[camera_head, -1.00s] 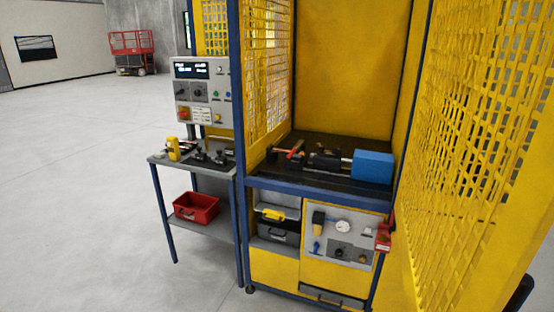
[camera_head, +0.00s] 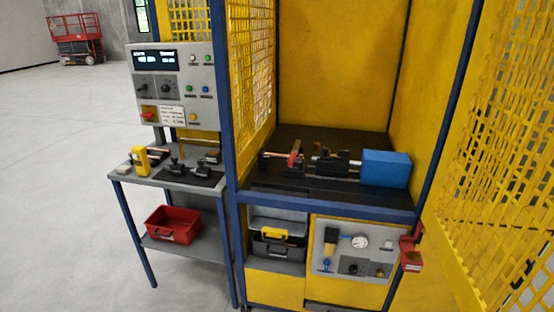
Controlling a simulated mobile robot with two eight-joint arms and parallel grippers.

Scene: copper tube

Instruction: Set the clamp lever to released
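The clamp lever (camera_head: 295,152) is a small red-orange handle on the fixture inside the yellow cell. It stands near upright, tilted slightly, at the left part of the fixture. Beside it to the right are dark clamp blocks (camera_head: 331,163) on rails, then a blue box (camera_head: 386,169). A copper-coloured piece (camera_head: 275,155) lies left of the lever. Whether the clamp grips a tube is too small to tell. Neither of my grippers shows in the view.
The cell front is open, with a yellow mesh panel (camera_head: 495,150) at the right. A grey side table (camera_head: 145,181) with tools and a red bin (camera_head: 173,225) stands left under a control panel (camera_head: 172,84). A gauge panel (camera_head: 345,268) sits below the worktop.

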